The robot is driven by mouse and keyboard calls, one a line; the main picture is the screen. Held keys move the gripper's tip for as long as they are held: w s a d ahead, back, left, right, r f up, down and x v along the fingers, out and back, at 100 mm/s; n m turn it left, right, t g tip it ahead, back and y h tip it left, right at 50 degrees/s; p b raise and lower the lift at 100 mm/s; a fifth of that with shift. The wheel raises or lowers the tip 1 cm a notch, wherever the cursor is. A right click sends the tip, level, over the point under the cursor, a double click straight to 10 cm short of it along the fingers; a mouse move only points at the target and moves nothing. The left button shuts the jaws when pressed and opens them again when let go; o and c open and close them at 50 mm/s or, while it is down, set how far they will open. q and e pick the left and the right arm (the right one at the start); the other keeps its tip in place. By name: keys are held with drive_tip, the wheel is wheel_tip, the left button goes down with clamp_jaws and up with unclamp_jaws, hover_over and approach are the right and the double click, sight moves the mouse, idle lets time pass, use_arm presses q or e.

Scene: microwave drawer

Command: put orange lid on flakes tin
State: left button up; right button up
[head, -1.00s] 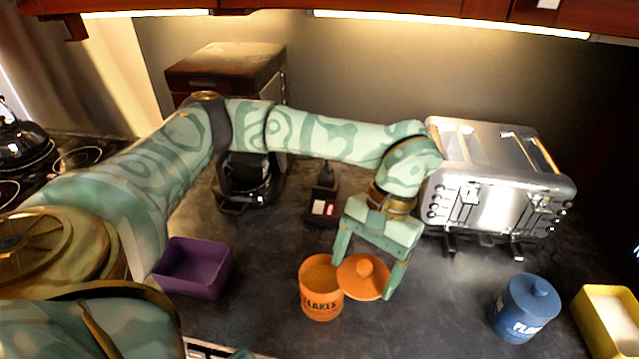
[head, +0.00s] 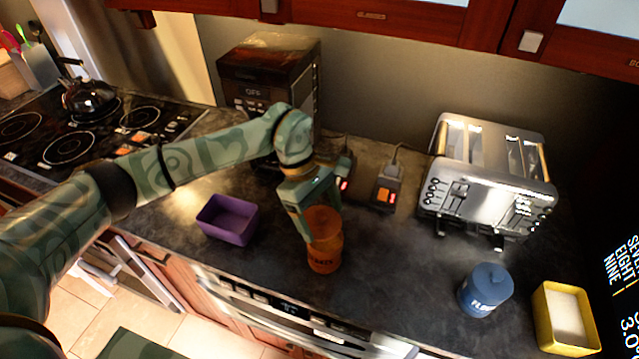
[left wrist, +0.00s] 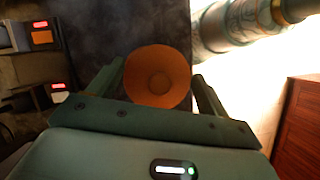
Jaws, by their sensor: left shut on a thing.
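The orange flakes tin (head: 325,258) stands upright on the dark counter in the middle of the head view, its lettering partly visible. My left gripper (head: 322,226) is directly over it, shut on the orange lid (head: 321,217). In the left wrist view the round lid (left wrist: 157,76) and its central knob show between the two fingers, hiding the tin beneath. Lid and tin overlap in the head view; I cannot tell whether the lid rests on the rim. My right gripper is out of view.
A purple bin (head: 228,220) stands left of the tin. A blue canister (head: 485,291) and a yellow container (head: 566,320) stand to the right. A steel toaster (head: 488,180) is behind them. The counter's front edge is close to the tin.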

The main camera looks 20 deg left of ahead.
sight(326, 227)
use_arm(q)
drive_tip(key=n, duration=0.1)
drive_tip(key=n+p, duration=0.1)
drive_tip(key=w+n+t, duration=0.1)
drive_tip(key=shift+d+r+p, duration=0.25)
drive_tip(key=shift+p, duration=0.1)
drive_tip(key=shift+w+f+n, duration=0.25)
drive_tip(key=shift+f+n, duration=0.05)
drive_tip(key=shift+n, duration=0.3)
drive_tip(key=shift+d, duration=0.1)
drive_tip(key=shift+f, duration=0.1)
drive_tip(key=shift+f+b, duration=2.3)
drive_tip(key=shift+f, duration=0.5)
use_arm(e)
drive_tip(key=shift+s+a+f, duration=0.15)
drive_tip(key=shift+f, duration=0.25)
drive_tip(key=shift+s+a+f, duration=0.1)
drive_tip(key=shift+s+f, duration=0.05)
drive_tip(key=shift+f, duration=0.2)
use_arm(q)
drive_tip(key=shift+f+b, duration=0.4)
drive_tip(key=shift+f, duration=0.05)
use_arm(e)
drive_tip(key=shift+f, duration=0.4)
use_arm(q)
drive_tip(key=o, duration=1.1)
drive_tip(key=shift+c, duration=0.2)
